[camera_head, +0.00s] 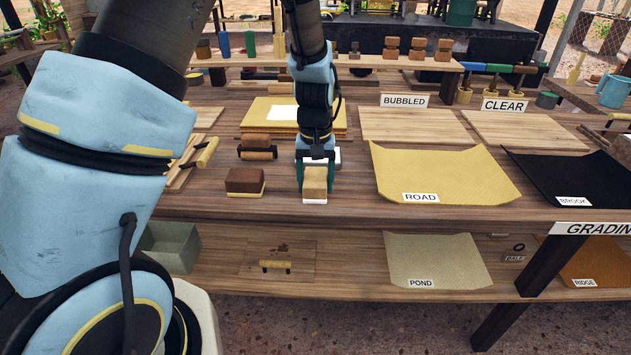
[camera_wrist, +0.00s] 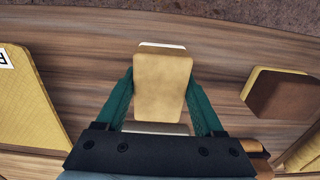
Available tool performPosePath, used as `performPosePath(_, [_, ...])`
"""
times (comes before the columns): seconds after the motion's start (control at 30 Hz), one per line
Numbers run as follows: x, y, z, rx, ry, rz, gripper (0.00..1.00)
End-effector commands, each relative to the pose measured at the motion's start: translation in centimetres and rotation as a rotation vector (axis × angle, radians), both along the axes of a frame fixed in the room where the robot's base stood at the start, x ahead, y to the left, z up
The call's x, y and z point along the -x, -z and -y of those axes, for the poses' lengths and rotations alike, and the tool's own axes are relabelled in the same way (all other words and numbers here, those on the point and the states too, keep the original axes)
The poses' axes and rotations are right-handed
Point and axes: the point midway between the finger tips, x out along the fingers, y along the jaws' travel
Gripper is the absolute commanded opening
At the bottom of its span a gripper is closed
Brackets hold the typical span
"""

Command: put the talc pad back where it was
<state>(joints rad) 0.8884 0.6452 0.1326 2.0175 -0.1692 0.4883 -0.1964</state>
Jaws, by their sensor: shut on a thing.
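A tan wooden block with a white underside, which looks like the talc pad (camera_head: 315,184), is upright near the front edge of the tabletop. My gripper (camera_head: 314,176) points down and is shut on it. In the wrist view the pad (camera_wrist: 160,88) sits between the two green fingers of my gripper (camera_wrist: 160,82), with a white edge showing at its far end. I cannot tell whether its base touches the tabletop. A white item (camera_head: 326,156) lies partly hidden behind my gripper.
A brown block with a pale yellow base (camera_head: 245,181) stands left of the pad. A wooden-handled roller (camera_head: 257,154) lies behind that block. The yellow ROAD sheet (camera_head: 450,170) lies to the right. Bare tabletop (camera_head: 345,205) shows around the pad.

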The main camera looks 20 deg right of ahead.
Motion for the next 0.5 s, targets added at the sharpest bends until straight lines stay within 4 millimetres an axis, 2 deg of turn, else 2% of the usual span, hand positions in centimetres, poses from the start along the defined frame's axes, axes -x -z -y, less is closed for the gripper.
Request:
performPosePath(0.03, [0.00,0.13,-0.01,0.000,0.000,0.000,0.72])
performPosePath(0.3, [0.00,0.07,-0.01,0.000,0.000,0.000,1.00])
performPosePath(0.5, [0.00,0.03,-0.01,0.000,0.000,0.000,1.00])
